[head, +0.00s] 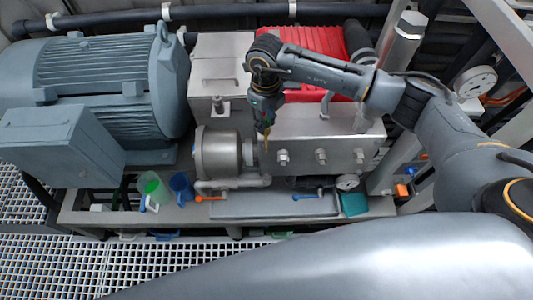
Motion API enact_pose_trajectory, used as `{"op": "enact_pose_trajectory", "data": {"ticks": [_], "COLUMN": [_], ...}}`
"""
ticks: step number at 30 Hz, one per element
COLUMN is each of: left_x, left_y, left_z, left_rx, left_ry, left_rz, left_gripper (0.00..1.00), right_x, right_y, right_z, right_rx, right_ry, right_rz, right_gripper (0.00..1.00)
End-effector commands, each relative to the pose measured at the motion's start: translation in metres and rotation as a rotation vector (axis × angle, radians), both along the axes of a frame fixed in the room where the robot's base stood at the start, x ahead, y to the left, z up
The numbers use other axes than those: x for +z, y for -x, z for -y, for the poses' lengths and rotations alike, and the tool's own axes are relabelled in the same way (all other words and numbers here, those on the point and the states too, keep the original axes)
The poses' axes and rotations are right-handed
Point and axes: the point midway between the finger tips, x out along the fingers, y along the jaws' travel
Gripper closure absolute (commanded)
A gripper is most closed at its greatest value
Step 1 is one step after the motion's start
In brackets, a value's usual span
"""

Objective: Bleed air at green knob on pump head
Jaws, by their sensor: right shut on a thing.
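The steel pump head (340,145) is a block with several hex fittings on its front, in the middle of the head view. My right gripper (266,128) points down at the left end of the block. It is shut on a small, slim, brass-coloured thing (267,138), whose lower end is close to the block; I cannot tell whether they touch. I make out no green knob; the gripper may hide it. My left gripper is not in view.
A large grey motor (100,85) stands at the left. A green-filled cup (152,187) and a blue jug (181,187) stand on the base frame. Orange-handled valves (208,198), a teal box (353,204) and a pressure gauge (475,82) are nearby.

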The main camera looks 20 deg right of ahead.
Motion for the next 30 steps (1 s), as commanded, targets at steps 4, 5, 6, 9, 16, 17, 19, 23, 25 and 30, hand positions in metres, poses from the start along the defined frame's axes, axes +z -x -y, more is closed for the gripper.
{"op": "enact_pose_trajectory", "data": {"ticks": [4,5,6,9,16,17,19,23,25,30], "left_x": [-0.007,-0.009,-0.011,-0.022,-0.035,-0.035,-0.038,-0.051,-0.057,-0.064], "left_y": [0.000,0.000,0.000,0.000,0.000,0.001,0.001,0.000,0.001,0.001], "left_z": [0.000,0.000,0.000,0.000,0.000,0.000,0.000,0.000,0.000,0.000], "left_rx": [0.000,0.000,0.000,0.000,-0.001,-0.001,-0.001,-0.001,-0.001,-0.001], "left_ry": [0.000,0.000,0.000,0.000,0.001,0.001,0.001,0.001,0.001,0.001], "left_rz": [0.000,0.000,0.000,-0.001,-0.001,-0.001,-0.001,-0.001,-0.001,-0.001], "left_gripper": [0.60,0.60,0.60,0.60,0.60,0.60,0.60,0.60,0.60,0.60], "right_x": [-0.002,-0.002,-0.003,-0.005,-0.003,-0.002,-0.002,-0.005,-0.005,-0.003], "right_y": [0.000,0.000,0.000,0.000,0.001,0.001,0.001,0.000,0.000,0.001], "right_z": [0.000,0.000,0.000,0.000,0.000,0.000,0.000,0.000,0.001,0.001], "right_rx": [0.075,0.087,0.111,0.211,0.408,0.417,0.442,0.555,0.633,0.757], "right_ry": [0.001,0.001,0.001,0.000,0.002,0.002,0.002,0.001,0.002,0.002], "right_rz": [-0.001,-0.001,0.001,0.001,-0.001,-0.001,-0.001,0.000,0.001,-0.001], "right_gripper": [1.00,1.00,1.00,1.00,1.00,1.00,1.00,1.00,1.00,1.00]}}
